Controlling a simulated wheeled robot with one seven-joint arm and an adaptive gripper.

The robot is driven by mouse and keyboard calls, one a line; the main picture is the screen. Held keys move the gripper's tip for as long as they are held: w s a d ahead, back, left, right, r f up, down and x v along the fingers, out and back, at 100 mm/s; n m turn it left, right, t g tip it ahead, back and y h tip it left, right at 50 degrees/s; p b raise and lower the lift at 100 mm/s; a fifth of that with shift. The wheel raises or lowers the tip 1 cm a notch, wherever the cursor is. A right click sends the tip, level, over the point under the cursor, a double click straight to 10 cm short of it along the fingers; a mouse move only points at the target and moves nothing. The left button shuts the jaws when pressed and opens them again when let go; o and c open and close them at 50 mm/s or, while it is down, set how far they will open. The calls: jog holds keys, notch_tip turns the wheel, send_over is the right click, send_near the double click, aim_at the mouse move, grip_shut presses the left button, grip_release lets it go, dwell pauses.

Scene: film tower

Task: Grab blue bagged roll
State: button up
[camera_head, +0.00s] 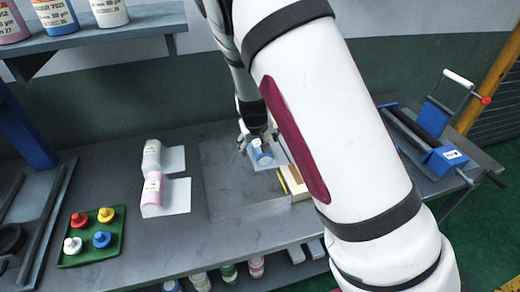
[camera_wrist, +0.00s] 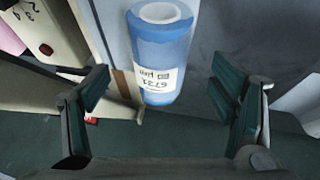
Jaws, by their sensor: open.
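The blue bagged roll (camera_head: 261,153) lies on the grey bench, partly hidden by my gripper and arm in the head view. In the wrist view the blue roll (camera_wrist: 163,48) shows its white open end and a white printed label, between and beyond the fingers. My gripper (camera_wrist: 167,103) is open and empty, with one finger on each side of the roll's line. In the head view my gripper (camera_head: 258,137) is right above and behind the roll. I cannot tell whether a finger touches it.
A wooden block or box (camera_head: 293,183) stands close to the roll's right. White and pink bagged rolls (camera_head: 152,190) lie to the left. A green tray (camera_head: 92,247) holds several coloured knobs. A blue roller device (camera_head: 445,158) stands at the right. A shelf (camera_head: 90,37) with bottles hangs upper left.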

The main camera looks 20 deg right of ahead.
jog(key=x, duration=0.5)
jog(key=c, duration=1.6)
jog(key=shift+c, duration=0.2)
